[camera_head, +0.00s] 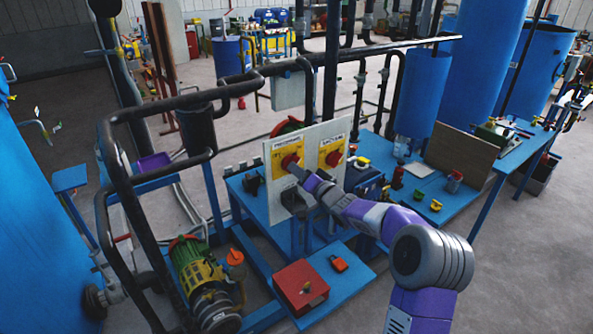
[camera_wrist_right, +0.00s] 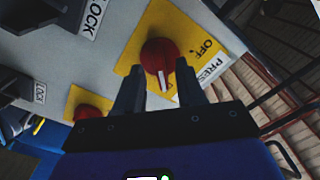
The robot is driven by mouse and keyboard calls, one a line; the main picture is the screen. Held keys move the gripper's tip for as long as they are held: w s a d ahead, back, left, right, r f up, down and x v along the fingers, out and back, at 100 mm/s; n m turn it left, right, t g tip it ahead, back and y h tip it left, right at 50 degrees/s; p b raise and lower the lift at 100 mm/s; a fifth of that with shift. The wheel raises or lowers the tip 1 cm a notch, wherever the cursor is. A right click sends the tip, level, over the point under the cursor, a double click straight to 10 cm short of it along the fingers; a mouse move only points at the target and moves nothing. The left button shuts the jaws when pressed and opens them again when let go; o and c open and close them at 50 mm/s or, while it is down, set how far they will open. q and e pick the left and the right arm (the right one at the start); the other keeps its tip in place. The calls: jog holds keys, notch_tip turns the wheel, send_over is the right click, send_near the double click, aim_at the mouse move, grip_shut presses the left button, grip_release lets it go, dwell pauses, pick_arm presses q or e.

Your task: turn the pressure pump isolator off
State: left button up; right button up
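A pale upright panel (camera_head: 318,137) carries two yellow plates, each with a red rotary knob. The left knob (camera_head: 290,162) is the pressure pump isolator; in the wrist view its red knob (camera_wrist_right: 160,55) has a white pointer mark, and "OFF" and "PRESS" lettering show beside it. My right gripper (camera_head: 297,172) is in front of this knob, hiding part of it. In the wrist view the fingers of my right gripper (camera_wrist_right: 160,85) are open, one to each side of the knob's pointer end; I cannot tell whether they touch it. My left gripper is not in view.
The second red knob (camera_head: 333,158) sits close to the right on the same panel. A red box (camera_head: 300,288) and a green-yellow pump (camera_head: 200,280) are below. Black pipes (camera_head: 180,105) frame the left side. A blue workbench (camera_head: 480,205) is to the right.

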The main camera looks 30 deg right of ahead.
jog(key=shift+w+a, duration=0.1)
jog(key=shift+w, duration=0.75)
grip_shut()
